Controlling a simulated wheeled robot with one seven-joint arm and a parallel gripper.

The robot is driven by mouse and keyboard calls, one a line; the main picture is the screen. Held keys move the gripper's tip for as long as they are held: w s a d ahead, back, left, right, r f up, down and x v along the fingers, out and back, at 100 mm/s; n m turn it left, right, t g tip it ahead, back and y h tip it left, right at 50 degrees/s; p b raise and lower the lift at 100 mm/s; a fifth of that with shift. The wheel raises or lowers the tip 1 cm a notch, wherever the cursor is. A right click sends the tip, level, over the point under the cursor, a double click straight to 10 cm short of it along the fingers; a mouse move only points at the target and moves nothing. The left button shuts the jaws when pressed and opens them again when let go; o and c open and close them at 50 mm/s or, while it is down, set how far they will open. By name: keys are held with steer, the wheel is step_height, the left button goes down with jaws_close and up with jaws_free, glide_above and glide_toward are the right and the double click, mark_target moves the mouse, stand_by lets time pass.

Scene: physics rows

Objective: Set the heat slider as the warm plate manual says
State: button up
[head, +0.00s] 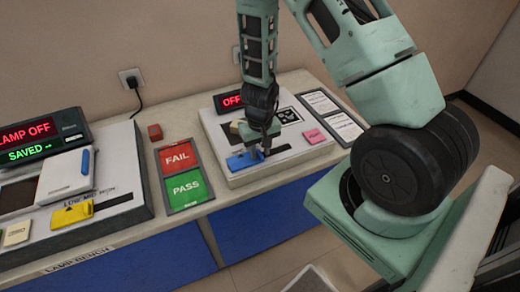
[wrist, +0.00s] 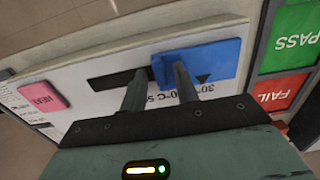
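The warm plate unit (head: 225,128) is a pale box on the bench with a red display (head: 229,101) partly hidden by my arm. Its blue heat slider (head: 243,161) sits at the left end of a dark slot; it also shows in the wrist view (wrist: 215,60). Its pointer is near a printed "30". My gripper (head: 262,153) is low over the slider's right end. In the wrist view my gripper (wrist: 162,70) has its fingers apart, one beside the slider's edge, one overlapping it; I cannot tell whether they touch it. Manual pages (head: 343,126) lie at the unit's right, too small to read.
A pink button (head: 315,136) is on the unit's front right. Green PASS (head: 186,188) and red FAIL (head: 178,157) pads lie to the left, with a small red block (head: 155,132) behind. Further left is a lamp unit (head: 120,165) with a yellow slider (head: 72,215).

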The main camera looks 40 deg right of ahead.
jaws_close()
steer(key=d+b, duration=0.1)
steer(key=d, duration=0.1)
steer(key=s+d, duration=0.1)
steer(key=d, duration=0.1)
steer(key=shift+f+b, duration=0.1)
steer(key=shift+b, duration=0.3)
steer(key=shift+s+d, duration=0.2)
steer(key=shift+d, duration=0.25)
steer(key=shift+o, duration=1.3)
jaws_free()
step_height(320, 180, up, 18)
steer(key=p, duration=0.3)
steer(key=shift+f, duration=0.15)
